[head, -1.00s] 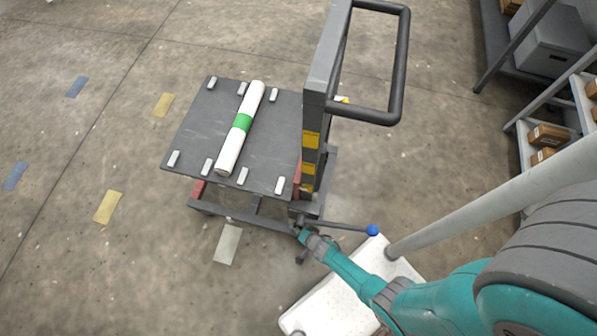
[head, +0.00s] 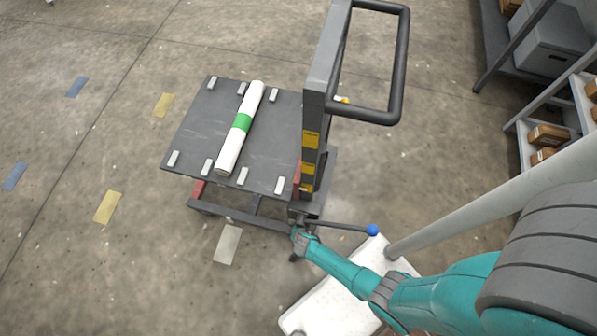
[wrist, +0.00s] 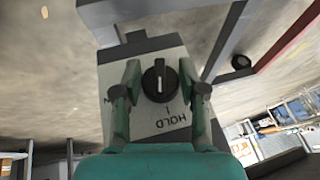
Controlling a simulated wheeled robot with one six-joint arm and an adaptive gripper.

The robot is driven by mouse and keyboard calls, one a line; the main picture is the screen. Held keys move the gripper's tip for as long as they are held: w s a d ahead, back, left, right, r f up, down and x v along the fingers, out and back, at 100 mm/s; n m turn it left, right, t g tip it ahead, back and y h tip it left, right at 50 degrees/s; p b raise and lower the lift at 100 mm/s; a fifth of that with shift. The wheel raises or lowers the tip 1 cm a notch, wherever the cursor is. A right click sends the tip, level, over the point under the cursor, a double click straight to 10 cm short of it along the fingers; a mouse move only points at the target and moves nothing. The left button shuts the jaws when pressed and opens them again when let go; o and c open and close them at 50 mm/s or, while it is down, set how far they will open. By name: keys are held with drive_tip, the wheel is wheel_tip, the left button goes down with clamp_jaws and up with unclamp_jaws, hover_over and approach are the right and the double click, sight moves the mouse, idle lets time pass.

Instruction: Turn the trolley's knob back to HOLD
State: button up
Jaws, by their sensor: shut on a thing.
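The trolley (head: 194,132) stands on the floor with a dark platform and a tall post with a loop handle. In the wrist view its knob (wrist: 160,82) is a round black dial with a pale pointer line, on a light grey plate (wrist: 152,124). The word HOLD shows on the plate below the knob, upside down and slanted. A short mark lies between the word and the knob. My gripper (wrist: 160,90) has one finger on each side of the knob and is shut on it. In the head view my gripper (head: 300,238) is low by the post's base, and the knob is hidden.
A white roll with a green band (head: 241,122) lies on the platform among several small pale blocks. A lever with a blue ball end (head: 372,230) sticks out just above my gripper. Shelving with boxes (head: 548,135) stands at the right. The floor at left is open.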

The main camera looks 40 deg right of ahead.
drive_tip(key=shift+w+n+g+h, duration=0.15)
drive_tip(key=shift+n+g+h, duration=0.15)
drive_tip(key=shift+g+h, duration=0.55)
drive_tip(key=shift+g, duration=0.25)
drive_tip(key=o, duration=1.1)
drive_tip(key=shift+o, duration=0.2)
drive_tip(key=shift+a+r, duration=0.1)
drive_tip(key=shift+r, duration=0.05)
drive_tip(key=v, duration=1.1)
drive_tip(key=shift+r, duration=0.4)
